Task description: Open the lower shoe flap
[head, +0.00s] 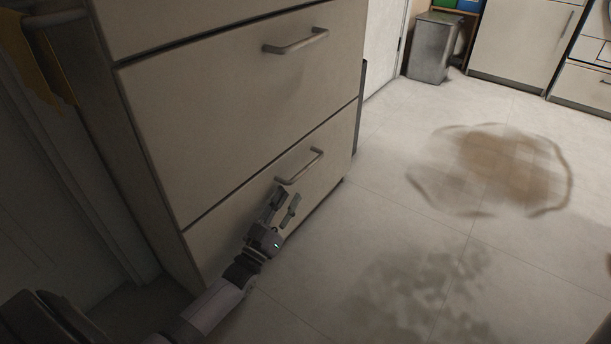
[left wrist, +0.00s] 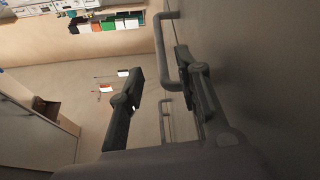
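The lower shoe flap (head: 235,215) is the bottom front panel of a pale cabinet in the head view. It looks shut, flush with the cabinet front. Its grey bar handle (head: 300,168) sits near its top edge. My left gripper (head: 287,194) is open, its fingers just below the handle's left end. In the left wrist view, the near handle (left wrist: 160,45) shows between the two spread fingers of the left gripper (left wrist: 158,52). I cannot tell whether they touch it. My right gripper is not in view.
The upper flap (head: 240,105) looks shut above, with its own handle (head: 295,42). Tiled floor (head: 390,200) lies open to the right, with a blurred brownish round patch (head: 500,165). A grey bin (head: 432,48) and a white cabinet (head: 522,40) stand at the back.

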